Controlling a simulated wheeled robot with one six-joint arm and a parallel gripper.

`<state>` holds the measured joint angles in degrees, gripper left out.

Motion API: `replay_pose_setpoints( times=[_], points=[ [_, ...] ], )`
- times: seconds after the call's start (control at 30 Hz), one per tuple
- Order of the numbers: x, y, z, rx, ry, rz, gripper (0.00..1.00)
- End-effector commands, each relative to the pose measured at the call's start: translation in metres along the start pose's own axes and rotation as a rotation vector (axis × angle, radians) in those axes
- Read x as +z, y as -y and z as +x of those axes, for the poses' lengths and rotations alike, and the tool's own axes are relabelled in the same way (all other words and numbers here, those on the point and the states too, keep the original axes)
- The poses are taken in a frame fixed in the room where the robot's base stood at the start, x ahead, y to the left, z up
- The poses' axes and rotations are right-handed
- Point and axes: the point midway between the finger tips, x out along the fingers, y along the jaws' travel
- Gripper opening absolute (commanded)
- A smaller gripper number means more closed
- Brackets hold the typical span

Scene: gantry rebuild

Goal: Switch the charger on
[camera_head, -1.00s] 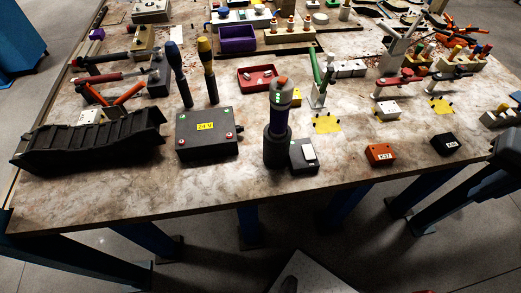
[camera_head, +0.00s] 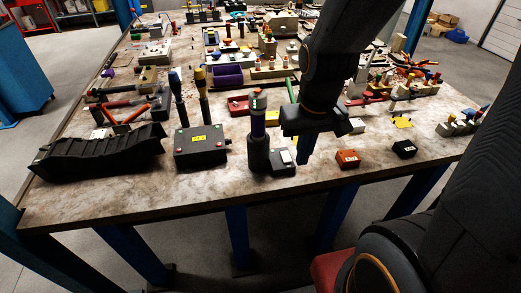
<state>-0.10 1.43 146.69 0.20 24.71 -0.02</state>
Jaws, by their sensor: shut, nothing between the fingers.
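A dark upright cylinder (camera_head: 258,143) with green lights near its top stands near the front of the table. Against its right side sits a small dark box (camera_head: 283,168) with a pale switch-like plate (camera_head: 286,156). I cannot tell which way the plate is tipped. A black box labelled 24 V (camera_head: 202,155) with red terminals stands to the left. I cannot tell for certain which of these is the charger. My gripper (camera_head: 304,158) points down, shut and empty, just right of the small dark box. Contact with it cannot be made out.
An orange block (camera_head: 347,159) and a black block (camera_head: 404,148) lie to the right. A black ribbed tray-like piece (camera_head: 95,158) lies at the left. Two upright handled tools (camera_head: 178,98) stand behind the 24 V box. The table's front strip is bare.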

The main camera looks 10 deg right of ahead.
Motion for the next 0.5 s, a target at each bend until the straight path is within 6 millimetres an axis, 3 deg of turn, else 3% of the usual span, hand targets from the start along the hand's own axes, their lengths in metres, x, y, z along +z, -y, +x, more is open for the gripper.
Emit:
replay_pose_setpoints(
  times=[0.5],
  points=[
    [-0.0056,0.0003,-0.0012,0.0,0.002,-0.053,0.0]
  ],
)
